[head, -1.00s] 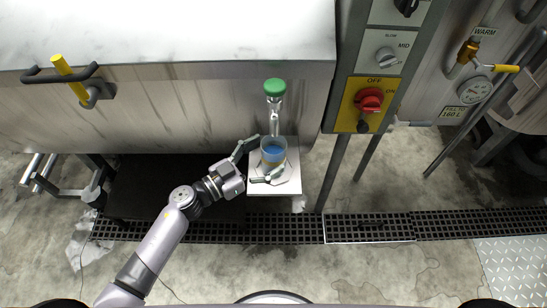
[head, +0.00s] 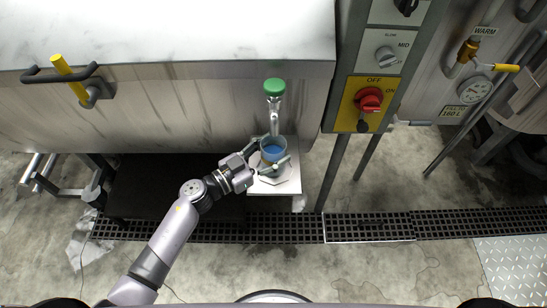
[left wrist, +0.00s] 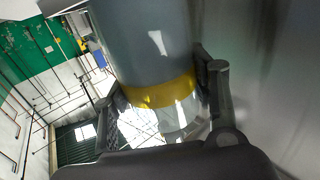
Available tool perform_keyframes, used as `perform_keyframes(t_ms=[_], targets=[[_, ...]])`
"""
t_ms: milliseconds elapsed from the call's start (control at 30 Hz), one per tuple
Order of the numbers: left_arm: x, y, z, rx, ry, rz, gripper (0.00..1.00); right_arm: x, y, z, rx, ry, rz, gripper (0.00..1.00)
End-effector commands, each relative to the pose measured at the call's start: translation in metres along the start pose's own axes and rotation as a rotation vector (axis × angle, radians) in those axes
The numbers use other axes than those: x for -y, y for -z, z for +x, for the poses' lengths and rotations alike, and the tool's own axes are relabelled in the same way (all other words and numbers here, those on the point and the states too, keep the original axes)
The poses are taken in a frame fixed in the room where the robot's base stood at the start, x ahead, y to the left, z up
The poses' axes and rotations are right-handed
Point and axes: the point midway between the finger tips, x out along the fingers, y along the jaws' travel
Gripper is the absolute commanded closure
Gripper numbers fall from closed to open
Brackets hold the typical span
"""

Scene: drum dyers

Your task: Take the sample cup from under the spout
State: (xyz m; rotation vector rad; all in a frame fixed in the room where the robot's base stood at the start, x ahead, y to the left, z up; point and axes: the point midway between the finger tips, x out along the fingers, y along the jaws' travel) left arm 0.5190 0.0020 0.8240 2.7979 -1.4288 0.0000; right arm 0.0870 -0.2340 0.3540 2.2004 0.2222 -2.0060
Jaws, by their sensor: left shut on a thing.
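The sample cup (head: 272,149) is a clear cup with blue liquid, under the green-capped spout (head: 274,103) on the front of the steel vat. My left gripper (head: 269,155) comes from the lower left and is shut on the cup, one finger on each side. In the left wrist view the cup (left wrist: 148,45) is large and close, with a yellow band low on it, between the fingers. The cup is over the small white stand (head: 289,184); I cannot tell whether it touches the stand. My right gripper is not in view.
A control panel (head: 374,98) with a red knob (head: 368,99) is right of the spout, with its metal legs below. A yellow-handled lever (head: 70,78) is on the vat at left. A floor drain grate (head: 369,228) runs in front of the stand.

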Motion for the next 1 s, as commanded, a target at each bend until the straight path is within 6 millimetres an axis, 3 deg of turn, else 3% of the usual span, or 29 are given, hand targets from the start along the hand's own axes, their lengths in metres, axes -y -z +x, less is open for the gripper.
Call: perform_keyframes(t_ms=[267, 567, 733, 1000], targets=[[0.0, 0.0, 0.0, -0.001, 0.0, 0.0, 0.76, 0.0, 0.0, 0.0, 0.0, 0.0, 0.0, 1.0], [0.0, 0.004, 0.0, -0.001, 0.0, 0.002, 0.76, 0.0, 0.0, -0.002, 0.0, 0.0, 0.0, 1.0], [0.0, 0.019, 0.0, 0.0, -0.002, 0.003, 0.76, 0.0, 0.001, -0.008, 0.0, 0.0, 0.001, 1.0], [-0.001, 0.013, -0.053, 0.004, -0.001, 0.0, 0.76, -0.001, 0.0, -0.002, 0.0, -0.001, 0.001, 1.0]])
